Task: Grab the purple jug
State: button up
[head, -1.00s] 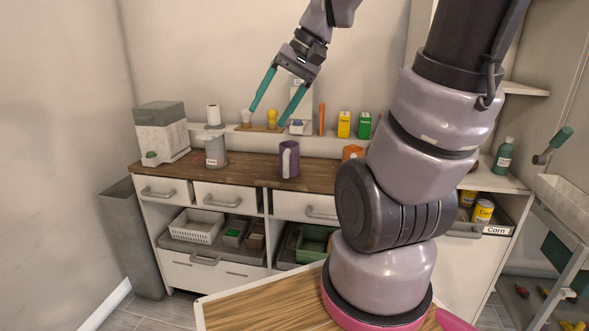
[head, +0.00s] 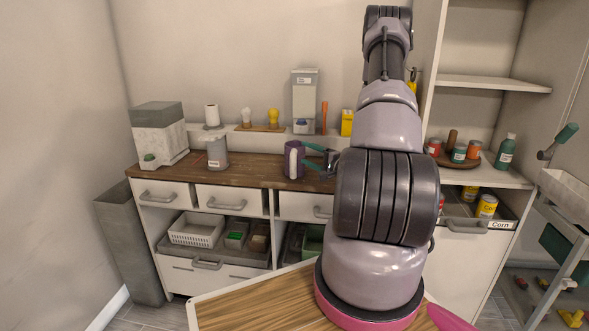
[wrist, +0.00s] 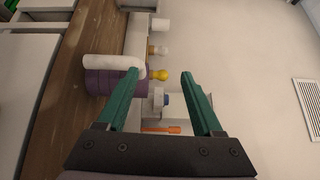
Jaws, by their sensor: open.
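The purple jug (head: 299,168) stands upright on the wooden counter (head: 250,174), its white handle facing my head camera. My gripper (head: 307,155) is open beside the jug's right side, its teal fingertips close to the jug. In the wrist view the jug (wrist: 102,83) lies to the left. The left finger overlaps its edge there, and most of the jug is outside the gap of the gripper (wrist: 161,74). I cannot tell whether a finger touches it. Nothing is held between the fingers.
A grey canister (head: 217,154) and a boxy dispenser (head: 160,135) stand left of the jug. Behind it, a ledge carries a yellow item (head: 273,117), a white dispenser (head: 304,100) and an orange stick (head: 324,117). My arm hides the counter's right part.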

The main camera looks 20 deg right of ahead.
aim_at(294, 151)
notch_tip(294, 151, down, 3)
jog(key=d+m+h, duration=0.1)
jog(key=d+h, duration=0.1)
jog(key=d, duration=0.1)
jog(key=x, duration=1)
jog(key=shift+a+f, duration=0.2)
jog(key=shift+f, duration=0.05)
grip_shut()
jog(key=shift+s, duration=0.1)
dwell(0.7)
